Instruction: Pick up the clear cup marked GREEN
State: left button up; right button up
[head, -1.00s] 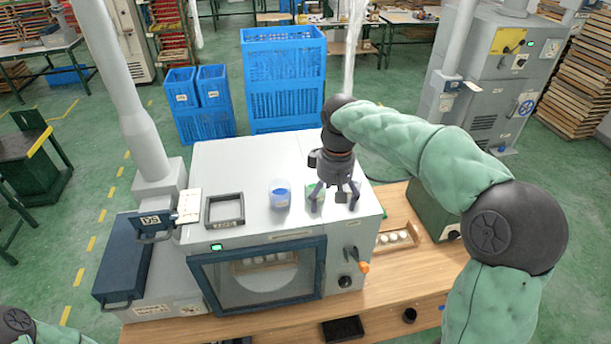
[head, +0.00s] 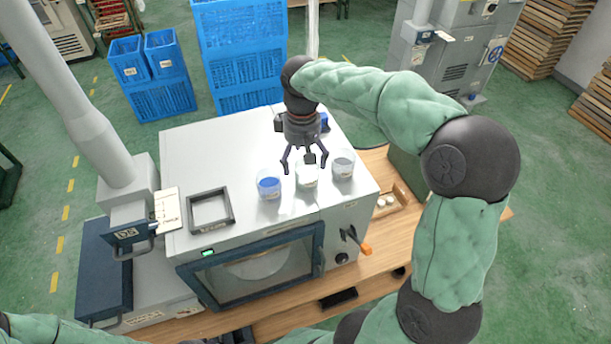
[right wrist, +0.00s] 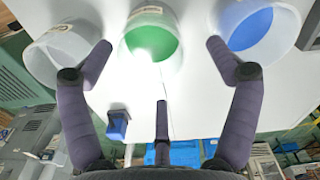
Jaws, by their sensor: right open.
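The clear cup with green contents (head: 307,181) stands on the pale top of the cabinet, in the middle of a row of three cups. In the right wrist view the green cup (right wrist: 150,38) is just beyond my open fingers, centred between them. My right gripper (head: 305,168) points down over this cup with its fingers spread, and it holds nothing. The fingers partly cover the cup in the head view. I cannot read its marking. My left gripper is not in view.
A clear cup with blue contents (head: 269,187) stands close on the left, and a cup with pale contents (head: 343,165) close on the right. A dark square frame (head: 228,212) lies farther left. A small blue object (right wrist: 117,125) is behind the cups.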

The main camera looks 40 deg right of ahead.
aim_at(305, 172)
jog(key=f, duration=0.2)
jog(key=s+f, duration=0.1)
jog(key=f, duration=0.1)
jog(key=shift+d+p, duration=0.2)
jog(key=shift+p, duration=0.1)
jog(key=shift+w+f, duration=0.2)
jog(key=shift+f, duration=0.35)
jog(key=c, duration=1.3)
